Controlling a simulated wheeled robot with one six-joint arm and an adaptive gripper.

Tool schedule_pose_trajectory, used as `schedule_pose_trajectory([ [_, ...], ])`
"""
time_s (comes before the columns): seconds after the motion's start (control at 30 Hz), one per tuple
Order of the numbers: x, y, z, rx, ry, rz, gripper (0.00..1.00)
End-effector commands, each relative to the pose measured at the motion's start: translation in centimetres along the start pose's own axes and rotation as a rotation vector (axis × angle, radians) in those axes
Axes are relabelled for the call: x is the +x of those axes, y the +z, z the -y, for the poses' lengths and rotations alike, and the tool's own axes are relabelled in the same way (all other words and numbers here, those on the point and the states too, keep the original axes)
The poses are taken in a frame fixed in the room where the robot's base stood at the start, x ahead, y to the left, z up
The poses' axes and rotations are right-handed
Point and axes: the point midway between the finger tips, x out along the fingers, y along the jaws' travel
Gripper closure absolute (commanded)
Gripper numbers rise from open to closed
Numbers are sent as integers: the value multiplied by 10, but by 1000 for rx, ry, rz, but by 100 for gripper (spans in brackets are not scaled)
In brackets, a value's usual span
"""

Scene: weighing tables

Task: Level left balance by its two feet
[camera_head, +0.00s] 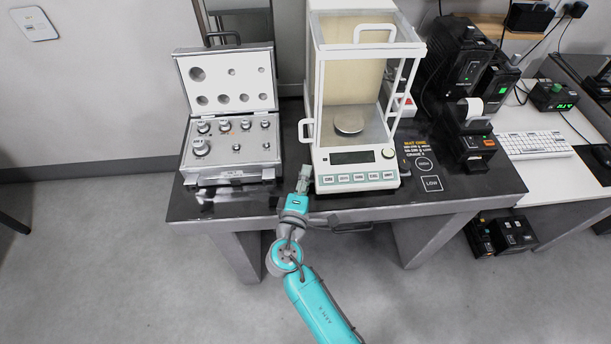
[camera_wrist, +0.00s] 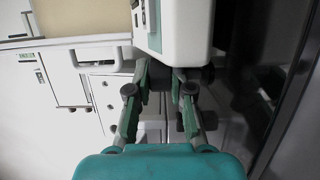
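The balance (camera_head: 345,160), with a clear draft shield and a round pan, stands on the dark table. Its white and green front panel faces me. In the wrist view the balance housing (camera_wrist: 185,25) fills the top, close beyond my fingers. My gripper (camera_head: 304,180) is at the balance's front left corner, low near the tabletop. In the wrist view my gripper (camera_wrist: 160,82) has its two fingers apart, with dark parts showing between and beside them. I cannot tell whether these are a balance foot. The feet are not clearly visible in the head view.
An open case of metal weights (camera_head: 228,150) stands left of the balance. A black printer (camera_head: 468,135) and other dark devices stand to the right, beside a white keyboard (camera_head: 537,144). The table's front edge (camera_head: 350,212) runs beneath my arm.

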Motion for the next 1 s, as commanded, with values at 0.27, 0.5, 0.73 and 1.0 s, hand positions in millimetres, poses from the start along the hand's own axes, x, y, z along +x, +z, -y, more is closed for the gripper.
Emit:
schedule_pose_trajectory([
  [0.27, 1, 2, 2, -2, -3, -33, 100],
  [0.5, 1, 5, 2, -1, -6, -169, 100],
  [0.73, 1, 4, 2, 0, -3, -242, 100],
  [1.0, 0, 4, 1, 0, -2, -247, 100],
])
